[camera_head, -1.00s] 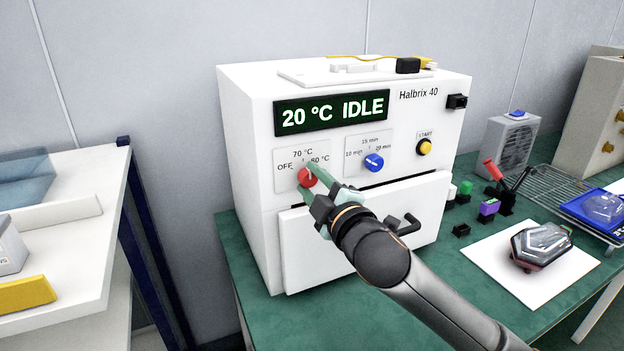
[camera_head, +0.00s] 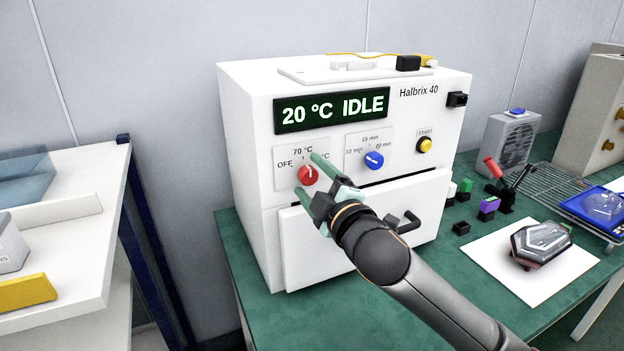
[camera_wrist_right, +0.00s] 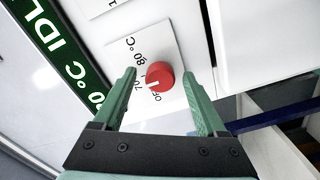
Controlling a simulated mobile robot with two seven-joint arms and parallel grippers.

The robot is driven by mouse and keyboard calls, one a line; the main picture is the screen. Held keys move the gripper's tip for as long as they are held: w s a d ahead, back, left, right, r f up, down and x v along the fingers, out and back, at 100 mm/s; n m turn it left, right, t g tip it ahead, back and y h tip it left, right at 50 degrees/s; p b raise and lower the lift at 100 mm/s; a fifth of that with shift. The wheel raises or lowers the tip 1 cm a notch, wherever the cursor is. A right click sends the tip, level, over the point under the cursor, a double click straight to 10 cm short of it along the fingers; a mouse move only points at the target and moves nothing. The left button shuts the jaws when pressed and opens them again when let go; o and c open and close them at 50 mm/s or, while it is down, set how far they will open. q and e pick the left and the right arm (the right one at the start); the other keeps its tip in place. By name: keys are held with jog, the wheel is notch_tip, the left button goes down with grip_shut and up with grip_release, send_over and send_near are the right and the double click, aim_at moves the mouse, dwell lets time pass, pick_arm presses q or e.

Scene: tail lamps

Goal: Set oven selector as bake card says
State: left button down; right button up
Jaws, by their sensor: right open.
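The white oven (camera_head: 262,230) stands on the green bench, its display (camera_head: 332,109) reading "20 °C IDLE". Its red selector knob (camera_head: 308,174) sits on a plate marked OFF, 70 °C and 80 °C. In the head view the knob's white mark points up, roughly toward 70 °C. My right gripper (camera_head: 309,176) is open, its fingers on either side of the knob. The right wrist view shows the red knob (camera_wrist_right: 160,76) between the spread fingertips, with gaps beside it. A blue time knob (camera_head: 373,160) is to the right. I see no bake card. My left gripper is out of view.
The yellow START button (camera_head: 424,145) is right of the blue knob. The oven door handle (camera_head: 408,222) juts out near my right arm. A lamp (camera_head: 541,243) lies on a white sheet (camera_head: 510,285) at right. A white shelf (camera_head: 90,230) stands at left.

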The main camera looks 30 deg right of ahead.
jog(key=s+p, duration=1)
jog(key=s, duration=0.2)
jog(key=shift+s+a, duration=0.25)
jog(key=shift+a, duration=0.1)
jog(key=shift+d, duration=0.1)
dwell(1.7)
